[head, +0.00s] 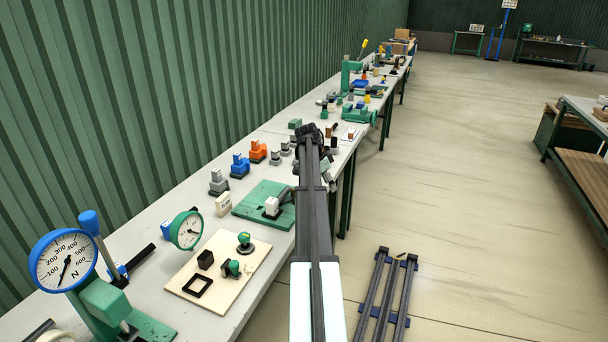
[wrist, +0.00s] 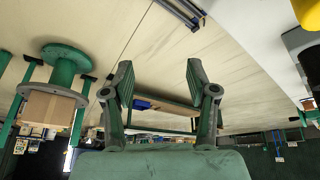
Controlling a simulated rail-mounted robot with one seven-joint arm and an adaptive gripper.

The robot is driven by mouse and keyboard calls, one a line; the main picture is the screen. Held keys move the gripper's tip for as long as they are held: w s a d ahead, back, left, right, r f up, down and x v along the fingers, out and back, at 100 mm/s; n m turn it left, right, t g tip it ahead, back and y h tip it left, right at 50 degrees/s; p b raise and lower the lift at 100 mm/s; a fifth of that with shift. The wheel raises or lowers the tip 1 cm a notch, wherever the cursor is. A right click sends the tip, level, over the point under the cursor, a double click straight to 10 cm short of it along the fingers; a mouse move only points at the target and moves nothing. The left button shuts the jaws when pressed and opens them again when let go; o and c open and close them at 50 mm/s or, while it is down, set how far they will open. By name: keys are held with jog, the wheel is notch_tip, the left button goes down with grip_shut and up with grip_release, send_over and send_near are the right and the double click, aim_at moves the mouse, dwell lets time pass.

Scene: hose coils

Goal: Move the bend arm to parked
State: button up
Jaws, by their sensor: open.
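I cannot tell for sure which part is the bend arm. A green plate fixture (head: 258,206) with a grey-and-white block on it lies on the bench left of my arm. Farther along the bench stands a green column machine with a yellow-tipped handle (head: 362,48). My gripper (wrist: 160,82) is open in the wrist view, its two fingers apart with nothing held between them. In the head view my arm reaches along the bench's right edge, and its dark end hides part of the bench.
The long bench (head: 232,150) carries a force gauge (head: 64,260), a green dial (head: 187,230), a wooden board (head: 205,290) and several blue, orange and grey blocks. A dark rail frame (head: 386,295) lies on the floor. The floor right of the bench is mostly clear.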

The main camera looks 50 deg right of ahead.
jog(key=w+a+r+t+h, duration=0.15)
jog(key=w+a+r, duration=0.35)
jog(key=w+r, duration=0.9)
jog(key=shift+t, duration=0.25)
jog(key=p+x, duration=0.1)
jog(key=x, duration=0.5)
jog(key=p+x, duration=0.2)
jog(key=x, duration=0.3)
jog(key=a+p+x, duration=0.1)
jog(key=x, duration=0.5)
jog(key=shift+d+f+p, duration=0.2)
jog(key=shift+f+p, duration=0.2)
jog(key=shift+f, duration=0.05)
grip_shut()
